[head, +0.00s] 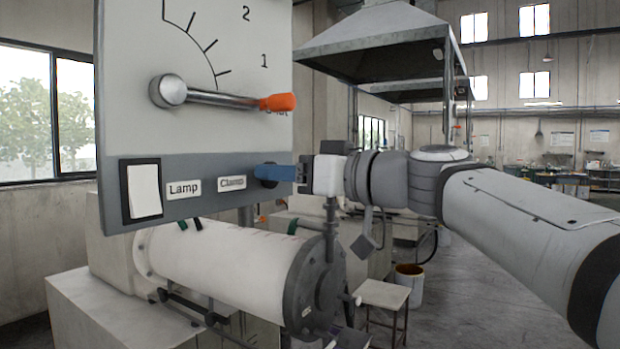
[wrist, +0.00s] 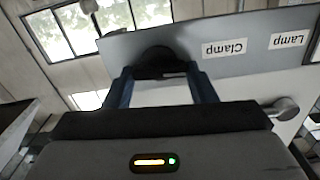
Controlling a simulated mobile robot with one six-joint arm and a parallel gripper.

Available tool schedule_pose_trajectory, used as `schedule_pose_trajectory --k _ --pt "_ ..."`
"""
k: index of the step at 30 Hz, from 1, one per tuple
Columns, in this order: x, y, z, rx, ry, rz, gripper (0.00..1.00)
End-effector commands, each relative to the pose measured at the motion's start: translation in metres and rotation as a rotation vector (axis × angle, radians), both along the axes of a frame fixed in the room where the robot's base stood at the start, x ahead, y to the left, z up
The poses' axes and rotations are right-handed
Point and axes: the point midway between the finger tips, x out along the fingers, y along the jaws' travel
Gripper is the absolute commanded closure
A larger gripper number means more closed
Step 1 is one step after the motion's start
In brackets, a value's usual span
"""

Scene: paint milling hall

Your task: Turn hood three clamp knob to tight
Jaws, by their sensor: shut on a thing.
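The clamp knob (head: 267,182) is a dark round knob at the right end of the panel's grey lower strip, beside the "Clamp" label (head: 232,183). My gripper (head: 272,173) reaches it from the right with its blue fingers. In the wrist view, my gripper (wrist: 160,76) has a finger at each side of the dark knob (wrist: 156,58) and is shut on it. The fingers hide much of the knob in the head view. I see no pointer or tight mark, so its turn cannot be read.
On the panel (head: 125,75), a metal lever (head: 215,97) with an orange tip sits just above my gripper, below a numbered scale. A white lamp switch (head: 144,191) is at the left. A white cylinder (head: 220,258) lies below. A stool (head: 383,297) and a bucket (head: 409,282) stand right.

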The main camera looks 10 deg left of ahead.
Motion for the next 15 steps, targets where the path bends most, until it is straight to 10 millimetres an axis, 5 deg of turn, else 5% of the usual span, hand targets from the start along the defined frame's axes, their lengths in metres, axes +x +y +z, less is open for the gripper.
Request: schedule_pose_trajectory --k 15 --pt "0.0027 -0.0014 -0.0029 0.171 0.408 -0.001 0.72"
